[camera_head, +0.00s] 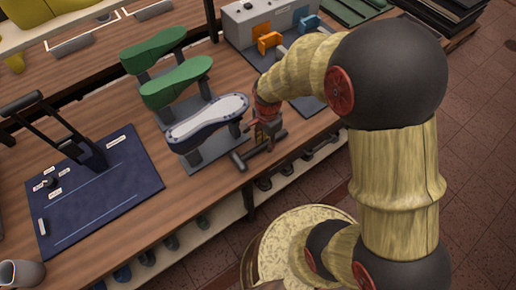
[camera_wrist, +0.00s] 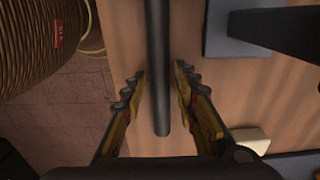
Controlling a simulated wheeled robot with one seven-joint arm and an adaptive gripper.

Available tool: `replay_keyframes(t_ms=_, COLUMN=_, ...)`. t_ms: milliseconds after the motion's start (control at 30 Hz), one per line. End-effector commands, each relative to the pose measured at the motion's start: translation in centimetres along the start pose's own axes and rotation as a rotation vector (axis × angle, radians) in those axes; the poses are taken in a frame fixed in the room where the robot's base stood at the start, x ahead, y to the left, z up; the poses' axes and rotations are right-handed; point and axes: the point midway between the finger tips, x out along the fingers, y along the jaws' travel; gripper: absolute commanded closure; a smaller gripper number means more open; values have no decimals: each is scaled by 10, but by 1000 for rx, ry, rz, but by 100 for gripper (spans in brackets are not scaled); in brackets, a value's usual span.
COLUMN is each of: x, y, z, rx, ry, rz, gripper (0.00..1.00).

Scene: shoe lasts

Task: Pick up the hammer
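The hammer (camera_head: 256,152) lies near the front edge of the wooden bench, right of the shoe-last stand. In the wrist view its dark, straight handle (camera_wrist: 159,75) runs down from the top edge and ends between my fingers; its head is not visible there. My gripper (camera_head: 266,128) points down over the hammer in the head view. In the wrist view my gripper (camera_wrist: 158,86) is open, with one finger on each side of the handle and a gap on both sides. I cannot tell the exact height of the fingertips over the bench.
A white-topped sole (camera_head: 207,114) and green soles (camera_head: 177,82) stand on supports close left of my gripper. A blue mat (camera_head: 105,195) with a black lever tool lies farther left. Shoes line a shelf below the bench edge.

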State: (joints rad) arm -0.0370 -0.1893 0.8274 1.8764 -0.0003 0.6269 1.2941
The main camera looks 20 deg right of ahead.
Motion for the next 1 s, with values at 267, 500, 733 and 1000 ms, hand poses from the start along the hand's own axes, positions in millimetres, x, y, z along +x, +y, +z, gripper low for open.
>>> replay_keyframes(t_ms=267, x=0, y=0, z=0, rx=0, ry=0, rz=0, gripper=88)
replay_keyframes(t_ms=500, x=0, y=0, z=0, rx=0, ry=0, rz=0, gripper=100)
replay_keyframes(t_ms=733, x=0, y=0, z=0, rx=0, ry=0, rz=-1, gripper=100)
replay_keyframes(t_ms=1000, x=-14, y=-1, z=0, rx=0, ry=0, rz=-2, gripper=100)
